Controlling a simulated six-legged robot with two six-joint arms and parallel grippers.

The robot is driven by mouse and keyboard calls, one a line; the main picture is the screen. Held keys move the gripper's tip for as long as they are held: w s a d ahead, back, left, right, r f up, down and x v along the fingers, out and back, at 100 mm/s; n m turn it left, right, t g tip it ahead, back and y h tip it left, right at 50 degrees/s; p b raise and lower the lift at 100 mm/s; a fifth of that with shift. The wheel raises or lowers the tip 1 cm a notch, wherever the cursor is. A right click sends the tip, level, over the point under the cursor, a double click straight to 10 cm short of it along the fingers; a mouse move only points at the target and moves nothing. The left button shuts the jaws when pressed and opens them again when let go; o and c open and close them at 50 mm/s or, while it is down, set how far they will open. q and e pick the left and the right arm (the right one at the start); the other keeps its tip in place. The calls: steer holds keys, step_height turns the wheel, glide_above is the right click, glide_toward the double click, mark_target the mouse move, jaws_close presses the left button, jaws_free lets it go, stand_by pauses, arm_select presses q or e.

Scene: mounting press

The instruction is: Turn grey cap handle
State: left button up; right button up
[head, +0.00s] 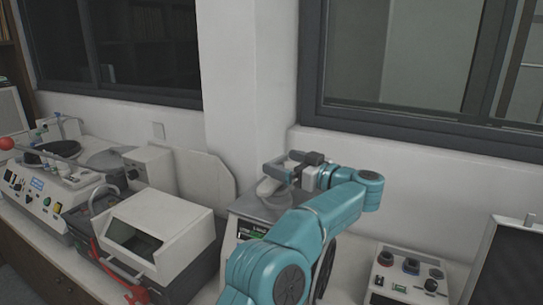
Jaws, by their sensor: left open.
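The mounting press (246,229) stands on the bench at centre, with a small display on its front. A rounded grey part, which looks like the cap (267,189), sits on its top. My left gripper (279,168) is open just above this cap, its fingers pointing left. The gripper and my teal arm cover much of the press top. I cannot make out the cap handle clearly or tell whether the fingers touch it. My right gripper is not in view.
A boxy light-grey machine (158,224) with a dark opening stands left of the press. A polishing machine (42,190) with a red ball knob is at far left. A control box (408,275) and a dark panel (505,265) are at right. The wall and windows close off the back.

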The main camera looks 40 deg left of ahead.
mark_target(280, 160)
arm_select(q)
steer(key=a, duration=0.5)
steer(key=shift+p, duration=0.4)
steer(key=shift+a, duration=0.15)
steer(key=shift+d, duration=0.2)
steer(key=c, duration=0.8)
steer(key=g+p, duration=0.1)
steer(key=n+g+p, duration=0.1)
steer(key=p, duration=0.1)
steer(key=shift+r, duration=0.3)
steer(key=shift+s+a+f+g+p, duration=0.1)
steer(key=shift+g+p, duration=0.2)
steer(key=shift+p, duration=0.05)
steer(key=shift+f, duration=0.15)
steer(key=o, duration=0.8)
